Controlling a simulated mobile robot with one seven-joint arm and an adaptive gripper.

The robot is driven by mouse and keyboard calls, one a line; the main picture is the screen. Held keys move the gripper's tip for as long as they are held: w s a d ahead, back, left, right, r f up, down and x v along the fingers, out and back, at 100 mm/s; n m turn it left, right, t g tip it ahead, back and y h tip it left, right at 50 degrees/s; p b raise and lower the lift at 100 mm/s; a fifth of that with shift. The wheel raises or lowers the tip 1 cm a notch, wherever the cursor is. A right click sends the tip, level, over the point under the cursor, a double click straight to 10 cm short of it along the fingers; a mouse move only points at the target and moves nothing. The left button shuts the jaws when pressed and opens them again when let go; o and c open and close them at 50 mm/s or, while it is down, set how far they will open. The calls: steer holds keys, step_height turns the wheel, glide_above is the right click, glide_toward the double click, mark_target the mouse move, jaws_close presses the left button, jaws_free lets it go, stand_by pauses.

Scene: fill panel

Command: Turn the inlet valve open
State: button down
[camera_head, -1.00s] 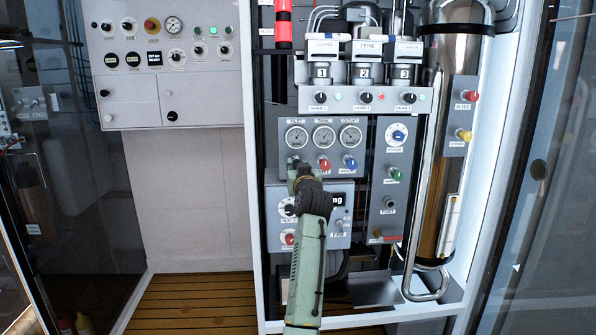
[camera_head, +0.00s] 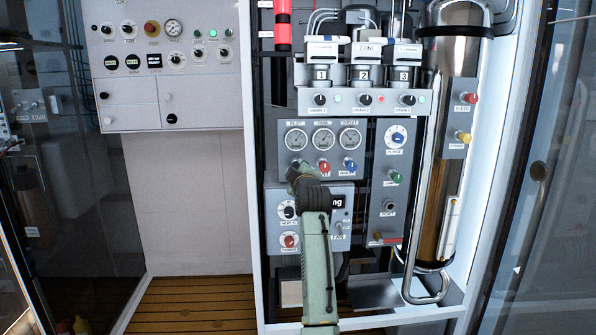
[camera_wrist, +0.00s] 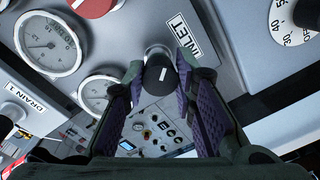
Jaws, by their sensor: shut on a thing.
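The inlet valve is a black knob (camera_wrist: 161,75) with a white pointer line, on a grey panel beside an "INLET" label (camera_wrist: 190,40) in the wrist view. My gripper (camera_wrist: 160,72) has its purple-padded fingers on both sides of the knob, shut on it. In the head view my gripper (camera_head: 295,172) reaches the left end of the knob row under the three gauges (camera_head: 323,138). There it mostly hides the inlet knob. The pointer line runs nearly upright in the wrist view.
A red knob (camera_head: 324,166) and a blue knob (camera_head: 350,165) sit close to the right in the same row. A heater-like box with a white dial (camera_head: 288,211) is just below. A steel cylinder (camera_head: 440,200) stands at the right, behind a pipe.

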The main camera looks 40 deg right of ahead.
steer(key=shift+n, duration=2.1)
steer(key=c, duration=1.3)
jaws_free()
steer(key=shift+s, duration=0.1)
steer(key=v, duration=1.2)
steer(key=shift+a+r, duration=0.1)
